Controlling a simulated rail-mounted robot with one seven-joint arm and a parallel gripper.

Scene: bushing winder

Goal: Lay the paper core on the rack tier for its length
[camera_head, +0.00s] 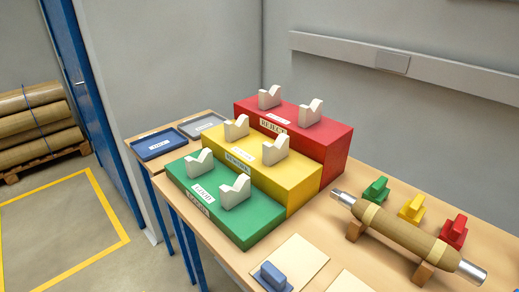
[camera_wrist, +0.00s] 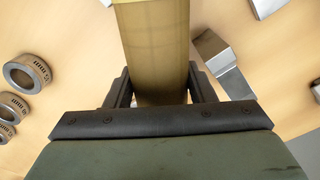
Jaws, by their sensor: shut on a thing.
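In the wrist view, my gripper (camera_wrist: 160,90) is shut on a long tan piece, which looks like the paper core (camera_wrist: 153,40). The core runs between the two black fingers and out of the top of the picture, so its far end is hidden. My gripper does not show in the head view. There, the stepped rack has a green tier (camera_head: 247,232) in front, a yellow tier (camera_head: 298,190) in the middle and a red tier (camera_head: 335,150) at the back. Each tier carries two white V-notched cradles, all empty.
A brown bushing with metal ends (camera_head: 400,232) lies on wooden supports at right, beside small green (camera_head: 376,190), yellow (camera_head: 411,208) and red (camera_head: 453,231) blocks. A blue block (camera_head: 272,275) stands in front. Several labelled rings (camera_wrist: 28,73) and metal pieces (camera_wrist: 222,62) lie below my gripper.

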